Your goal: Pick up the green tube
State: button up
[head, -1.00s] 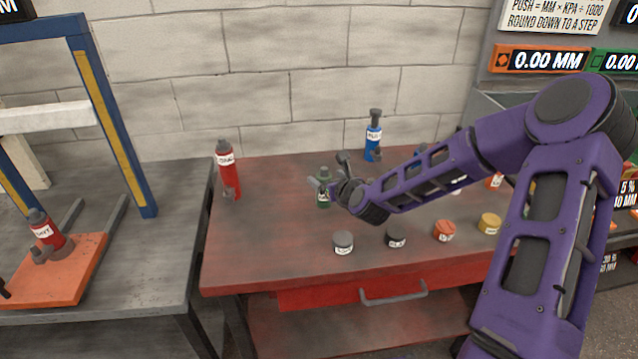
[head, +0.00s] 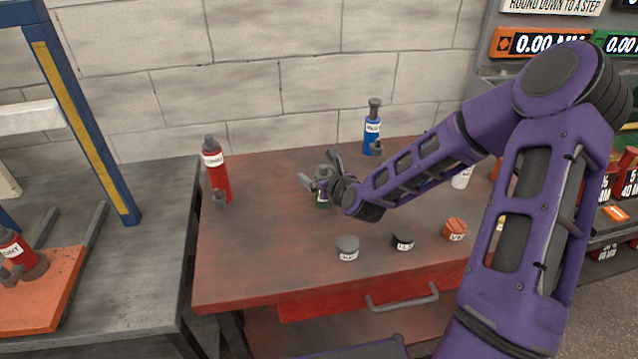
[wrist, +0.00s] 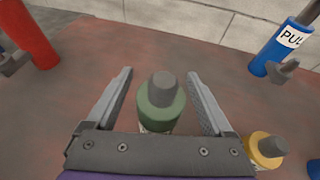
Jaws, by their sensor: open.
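The green tube (wrist: 160,108) stands upright on the red bench, with a dark grey cap on top. In the wrist view my gripper (wrist: 162,92) is open, with one finger on each side of the green tube and a visible gap to each. In the head view my gripper (head: 320,178) is at the tube, and it hides much of the green tube (head: 323,202). The tube's lower part is hidden behind the gripper body in the wrist view.
A red bottle (head: 216,172) stands to the left and a blue bottle (head: 372,132) at the back right. A yellow bottle (wrist: 264,148) is close to my gripper's right. Small pots (head: 347,246) line the front of the red bench (head: 250,270).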

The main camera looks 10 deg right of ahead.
grip_shut()
dwell(0.4)
